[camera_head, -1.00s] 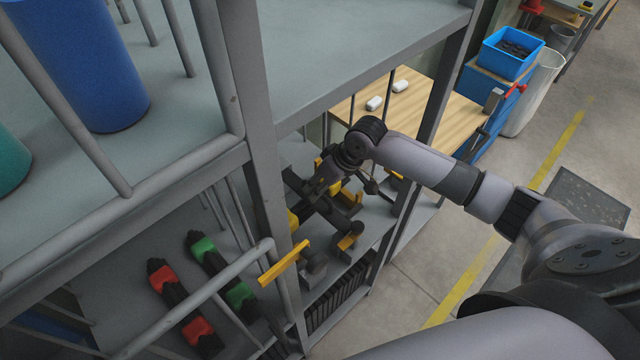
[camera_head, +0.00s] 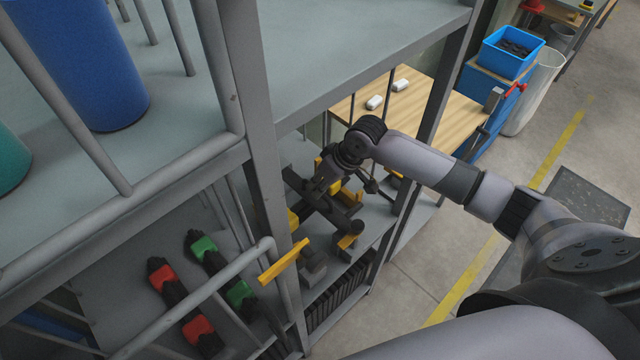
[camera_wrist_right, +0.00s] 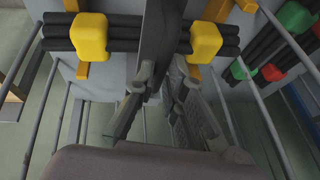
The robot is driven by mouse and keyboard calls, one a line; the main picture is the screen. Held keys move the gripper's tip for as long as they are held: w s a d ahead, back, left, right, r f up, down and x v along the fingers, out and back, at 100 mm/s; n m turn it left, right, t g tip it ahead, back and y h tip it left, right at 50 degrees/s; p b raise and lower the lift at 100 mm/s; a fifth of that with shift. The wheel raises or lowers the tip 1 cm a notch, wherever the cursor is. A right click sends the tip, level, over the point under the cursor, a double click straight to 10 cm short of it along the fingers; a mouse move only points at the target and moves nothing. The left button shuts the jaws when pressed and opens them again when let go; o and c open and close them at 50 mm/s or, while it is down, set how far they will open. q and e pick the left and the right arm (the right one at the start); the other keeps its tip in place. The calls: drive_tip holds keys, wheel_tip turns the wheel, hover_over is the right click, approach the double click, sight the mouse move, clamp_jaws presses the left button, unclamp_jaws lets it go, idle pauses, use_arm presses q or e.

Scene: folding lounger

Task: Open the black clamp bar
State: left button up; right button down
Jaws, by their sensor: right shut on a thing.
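The black clamp bar (camera_wrist_right: 160,40) is a dark flat bar that crosses over a bundle of black rods with yellow blocks (camera_wrist_right: 90,37) in the right wrist view. In the head view the bar (camera_head: 325,208) lies slantwise on the shelf, partly hidden by my arm. My right gripper (camera_wrist_right: 158,92) is shut on the bar, with one finger on each side of it. In the head view the right gripper (camera_head: 322,190) reaches down into the shelf between the posts. My left gripper is not in view.
Grey shelf posts (camera_head: 262,190) and a shelf board above (camera_head: 340,45) stand close around my right arm. Red (camera_head: 163,278) and green (camera_head: 203,247) blocks on black rods lie to the left. A wooden tabletop (camera_head: 415,110) is behind. The floor at right is open.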

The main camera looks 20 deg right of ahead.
idle(0.4)
drive_tip(key=shift+w+r+p, duration=0.15)
drive_tip(key=shift+r+p, duration=0.4)
drive_tip(key=shift+p, duration=0.15)
drive_tip(key=w+r+g+p, duration=0.1)
drive_tip(key=r+g+h+p, duration=0.1)
drive_tip(key=r+p, duration=0.1)
drive_tip(key=w+a+r+g+p, duration=0.1)
drive_tip(key=p, duration=0.1)
drive_tip(key=shift+w+r, duration=0.15)
drive_tip(key=shift+w, duration=0.15)
drive_tip(key=shift+w+a+r+g, duration=0.15)
drive_tip(key=shift+w+r+g, duration=0.15)
drive_tip(key=shift+g, duration=0.2)
drive_tip(key=shift+w+a+r+m+g+h, duration=0.15)
drive_tip(key=shift+w+r+m+g+h, duration=0.15)
drive_tip(key=shift+w+r+g+h, duration=0.15)
drive_tip(key=shift+w+a+r+g+h+b, duration=0.15)
drive_tip(key=shift+w+r+g+b, duration=0.3)
drive_tip(key=shift+b, duration=0.2)
drive_tip(key=shift+w+a+r+g+h+b, duration=0.15)
drive_tip(key=shift+w+r+g+b, duration=0.15)
drive_tip(key=shift+w+g+b, duration=0.25)
drive_tip(key=shift+s, duration=0.1)
